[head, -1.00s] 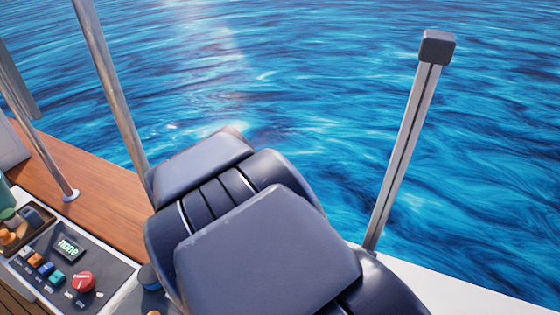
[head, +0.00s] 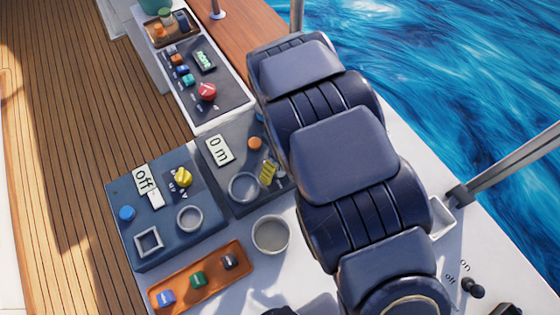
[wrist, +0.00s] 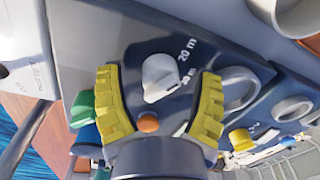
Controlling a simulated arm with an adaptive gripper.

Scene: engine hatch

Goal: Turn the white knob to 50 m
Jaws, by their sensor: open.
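The white knob (wrist: 162,75) sits on a dark panel (wrist: 95,40) in the wrist view, between the two yellow fingers of my open gripper (wrist: 158,78). I cannot tell whether the fingers touch it. Printed beside it are "20 m" (wrist: 187,50) and a second label, partly hidden by the right finger. In the head view the panel's display (head: 218,150) reads "0 m". One yellow finger of my gripper (head: 267,172) shows there over the panel, and my arm hides the knob.
An orange button (head: 255,143) is close to the gripper on the same panel; it also shows in the wrist view (wrist: 148,123). A blue panel (head: 125,240) reading "off", a round cup (head: 271,236) and an orange tray (head: 236,246) are nearby.

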